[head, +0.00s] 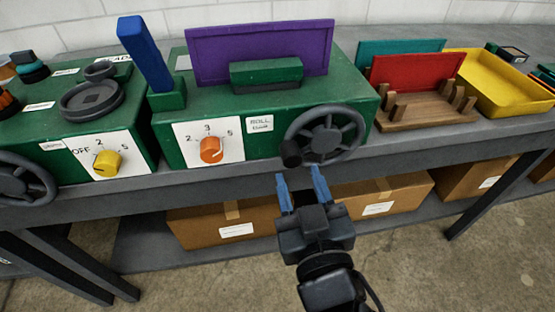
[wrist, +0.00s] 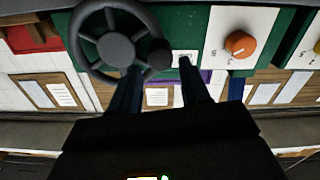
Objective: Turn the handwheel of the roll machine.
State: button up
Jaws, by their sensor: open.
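The roll machine (head: 350,88) is a green box on the bench with a "ROLL" label. Its dark spoked handwheel (head: 325,135) is on the front face at the right. The wheel's round crank knob (head: 291,153) is at its lower left. My gripper (head: 300,176) is open and empty, just below the knob in the head view, blue fingers pointing toward the machine. In the wrist view the handwheel (wrist: 115,38) is at upper left, and the knob (wrist: 158,58) appears between the open fingertips (wrist: 160,68). No contact is visible; the exact depth gap is unclear.
An orange dial (head: 211,150) is left of the wheel; a blue lever (head: 144,53) and purple sheet (head: 260,52) stand above. A wooden rack (head: 425,112) with a red panel (head: 417,74) is at right. Another green machine (head: 50,125) is left. Cardboard boxes (head: 385,197) sit below.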

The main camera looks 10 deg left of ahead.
aim_at(293, 162)
jog(key=p+x, duration=0.1)
jog(key=x, duration=0.5)
jog(key=shift+w+a+p, duration=0.15)
jog(key=shift+w+p, duration=0.1)
jog(key=shift+p, duration=0.05)
jog(key=shift+w+a, duration=0.1)
jog(key=shift+w, duration=0.5)
jog(key=shift+c, duration=0.4)
grip_shut()
